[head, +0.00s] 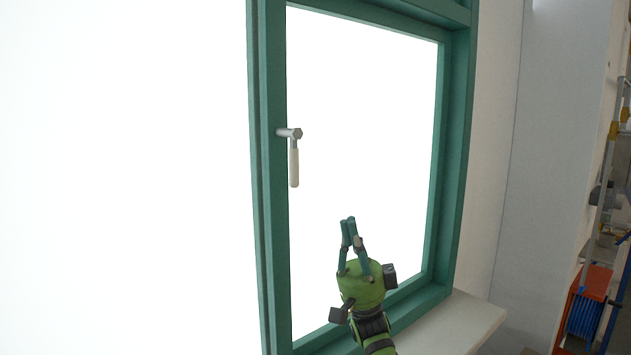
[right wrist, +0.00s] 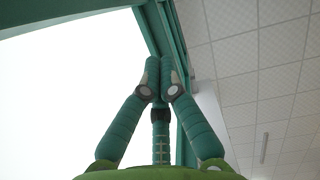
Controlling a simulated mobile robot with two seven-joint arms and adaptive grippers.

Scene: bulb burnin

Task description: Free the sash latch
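The sash latch (head: 294,166) is a pale handle hanging straight down from a metal pivot on the left upright of the green window frame (head: 271,230). My right gripper (head: 348,220) is below and to the right of the latch in the head view, apart from it, in front of the bright pane. Its fingers point up and their tips are together with nothing between them. The right wrist view also shows the fingertips (right wrist: 160,66) meeting, with part of the green frame (right wrist: 158,24) behind them. The latch is not seen in that view. My left gripper is not in view.
A pale window sill (head: 455,325) juts out at the lower right of the frame. Further right stand a grey wall and shelving with an orange and blue item (head: 590,300). The area left of the window is a blank bright white.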

